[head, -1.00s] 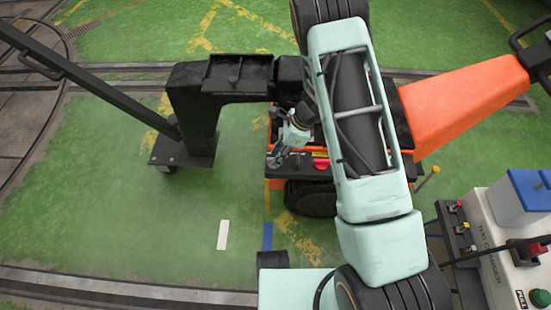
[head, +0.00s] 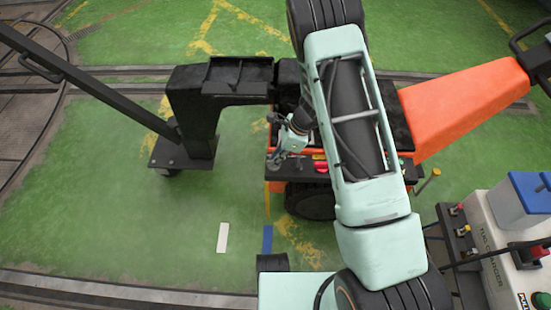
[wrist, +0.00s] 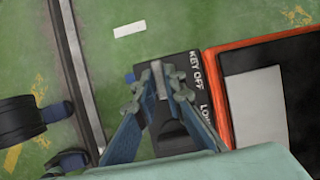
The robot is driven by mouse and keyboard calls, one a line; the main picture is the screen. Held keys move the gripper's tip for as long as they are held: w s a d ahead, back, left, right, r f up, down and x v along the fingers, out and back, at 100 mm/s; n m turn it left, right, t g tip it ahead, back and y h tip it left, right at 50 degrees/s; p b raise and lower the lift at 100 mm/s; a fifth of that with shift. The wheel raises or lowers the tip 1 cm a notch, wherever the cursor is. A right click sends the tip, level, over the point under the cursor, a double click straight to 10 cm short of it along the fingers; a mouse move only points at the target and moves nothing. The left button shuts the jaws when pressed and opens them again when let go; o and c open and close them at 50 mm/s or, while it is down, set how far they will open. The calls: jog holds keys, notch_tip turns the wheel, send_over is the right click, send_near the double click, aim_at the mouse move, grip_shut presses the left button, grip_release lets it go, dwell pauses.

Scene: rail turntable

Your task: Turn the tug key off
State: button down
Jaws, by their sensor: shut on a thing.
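The orange and black tug (head: 465,105) stands in the middle and right of the head view, partly behind my arm. My gripper (head: 276,161) is at the left end of its small black panel. In the wrist view, my gripper (wrist: 158,82) is shut on a small grey piece, which looks like the key (wrist: 158,88), above the black key panel (wrist: 182,68). White letters reading "KEY OFF" show right of the fingertips, with more lettering partly covered below. The key's exact angle is hard to tell.
A red part (head: 321,167) sits on the panel right of my gripper. A black post with a tray (head: 238,72) stands to the left. The tug charger (head: 497,240) is at lower right. Green floor (head: 110,215) is open at left.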

jog(key=shift+w+n, duration=0.1)
jog(key=shift+n, duration=0.2)
jog(key=n+g, duration=0.1)
jog(key=n, duration=0.2)
jog(key=shift+w+n+g+p, duration=0.1)
jog(key=shift+n+g+p, duration=0.2)
jog(key=shift+n+p, duration=0.1)
jog(key=n+g, duration=0.1)
jog(key=n, duration=0.2)
jog(key=n+g+h+b, duration=0.1)
jog(key=n, duration=0.2)
jog(key=shift+w+h, duration=0.15)
jog(key=shift+h, duration=0.15)
jog(key=n+h, duration=0.1)
jog(key=n, duration=0.2)
jog(key=shift+a+n+g+b, duration=0.15)
jog(key=shift+n+g+b, duration=0.15)
jog(key=shift+n+g, duration=0.1)
jog(key=shift+n+h, duration=0.8)
jog(key=shift+n, duration=1)
jog(key=shift+b, duration=0.3)
jog(key=c, duration=2)
grip_release()
jog(key=shift+a, duration=0.1)
